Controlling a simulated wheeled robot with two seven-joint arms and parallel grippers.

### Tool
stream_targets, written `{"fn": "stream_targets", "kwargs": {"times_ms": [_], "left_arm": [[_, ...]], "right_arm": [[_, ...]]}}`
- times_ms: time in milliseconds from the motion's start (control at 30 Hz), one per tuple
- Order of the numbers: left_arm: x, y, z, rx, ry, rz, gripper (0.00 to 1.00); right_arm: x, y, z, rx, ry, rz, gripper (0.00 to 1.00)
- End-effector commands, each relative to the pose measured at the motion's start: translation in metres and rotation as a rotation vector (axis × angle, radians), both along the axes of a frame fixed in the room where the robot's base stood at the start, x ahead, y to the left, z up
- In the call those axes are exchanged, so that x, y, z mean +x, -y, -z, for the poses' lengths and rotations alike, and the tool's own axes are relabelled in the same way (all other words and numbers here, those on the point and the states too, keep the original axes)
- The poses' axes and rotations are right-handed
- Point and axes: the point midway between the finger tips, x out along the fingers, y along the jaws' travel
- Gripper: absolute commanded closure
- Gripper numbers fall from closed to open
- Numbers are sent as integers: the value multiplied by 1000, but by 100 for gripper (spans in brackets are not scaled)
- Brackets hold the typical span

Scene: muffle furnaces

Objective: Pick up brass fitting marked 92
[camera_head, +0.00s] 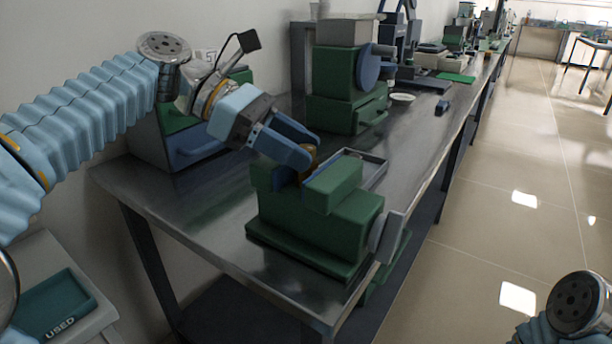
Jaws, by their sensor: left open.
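A small brass-coloured piece (308,163) shows between the jaws of a green vise (318,222) on the metal workbench. Most of it is hidden by the vise jaws and by my fingers, and no marking can be read on it. My left gripper (307,147) reaches in from the left, tilted down to the right. Its blue fingers are open, with their tips right at the brass piece. I cannot tell whether they touch it. My right gripper is not in view; only part of my right arm shows at the lower right.
A shallow metal tray (374,170) lies just behind the vise. A green machine with a blue wheel (336,82) stands farther back, and a green and grey unit (190,150) with a blue drawer sits behind my left arm. A teal bin marked USED (52,304) is at lower left.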

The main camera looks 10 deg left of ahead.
Motion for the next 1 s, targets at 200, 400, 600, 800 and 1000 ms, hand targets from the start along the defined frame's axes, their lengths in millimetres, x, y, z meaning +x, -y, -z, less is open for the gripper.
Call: {"fn": "stream_targets", "kwargs": {"times_ms": [200, 400, 600, 800, 1000], "left_arm": [[0, 2, 1, 0, 0, 0, 55], [0, 2, 1, 0, 0, 0, 82], [0, 2, 0, 0, 0, 0, 100], [0, 1, -3, 0, 1, 0, 100], [0, 2, -40, 0, 5, 1, 100]], "right_arm": [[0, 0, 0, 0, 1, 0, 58], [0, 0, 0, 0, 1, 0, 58], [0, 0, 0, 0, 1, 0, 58], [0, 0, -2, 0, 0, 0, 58], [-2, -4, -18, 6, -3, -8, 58]]}}
